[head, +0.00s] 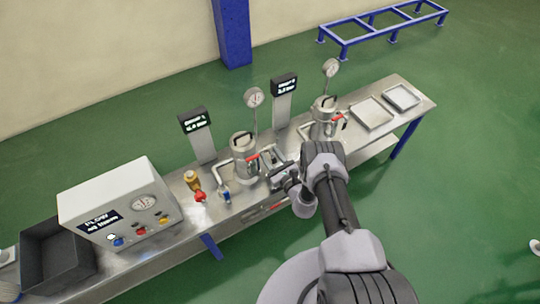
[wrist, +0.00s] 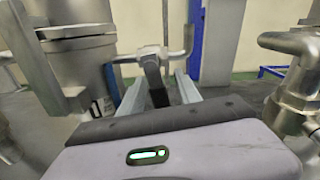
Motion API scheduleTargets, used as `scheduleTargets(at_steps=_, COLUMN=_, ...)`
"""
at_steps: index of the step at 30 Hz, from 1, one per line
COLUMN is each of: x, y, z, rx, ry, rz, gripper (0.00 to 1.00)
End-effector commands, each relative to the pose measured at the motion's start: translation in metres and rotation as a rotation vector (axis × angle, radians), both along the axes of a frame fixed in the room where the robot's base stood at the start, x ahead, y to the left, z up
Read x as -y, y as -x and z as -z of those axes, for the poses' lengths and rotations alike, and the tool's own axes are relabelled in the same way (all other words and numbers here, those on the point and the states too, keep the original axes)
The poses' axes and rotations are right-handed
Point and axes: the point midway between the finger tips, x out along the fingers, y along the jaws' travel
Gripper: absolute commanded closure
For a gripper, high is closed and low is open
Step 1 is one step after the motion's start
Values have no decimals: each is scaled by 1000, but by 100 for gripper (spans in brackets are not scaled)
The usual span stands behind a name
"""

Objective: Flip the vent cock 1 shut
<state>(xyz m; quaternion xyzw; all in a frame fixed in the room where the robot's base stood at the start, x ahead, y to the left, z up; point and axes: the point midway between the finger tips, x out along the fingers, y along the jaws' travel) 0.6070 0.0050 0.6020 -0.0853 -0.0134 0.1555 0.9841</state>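My gripper (head: 277,176) is low over the bench between the two steel vessels. In the wrist view its two pale fingers (wrist: 160,92) are apart. A dark lever (wrist: 154,72) stands upright between them on a thin grey pipe (wrist: 150,58); it looks like the vent cock's handle. I cannot tell whether the fingers touch it. The left vessel (head: 243,160), with a red lever and black lid handle, is just left of my gripper; its side also shows in the wrist view (wrist: 88,75). In the head view my gripper hides most of the cock.
The second vessel (head: 322,118) stands to the right; steel pipework (wrist: 292,85) is close in the wrist view. A blue-handled valve (head: 225,193) and a brass fitting with red (head: 193,181) are left. A control box (head: 118,207) and trays (head: 371,113) occupy the ends.

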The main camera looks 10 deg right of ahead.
Motion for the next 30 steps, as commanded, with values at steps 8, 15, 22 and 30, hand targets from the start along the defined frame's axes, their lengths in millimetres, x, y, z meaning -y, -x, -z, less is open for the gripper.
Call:
scheduleTargets(at_steps=8, x=0, y=0, z=0, rx=0, ry=0, rz=0, gripper=95)
scheduleTargets(at_steps=15, x=-2, y=1, z=4, rx=-17, ry=-55, rz=-1, gripper=100)
scheduleTargets(at_steps=22, x=-7, y=2, z=1, rx=-59, ry=-182, rz=-1, gripper=100)
scheduleTargets(at_steps=30, x=-7, y=3, z=1, rx=-58, ry=-180, rz=-1, gripper=60)
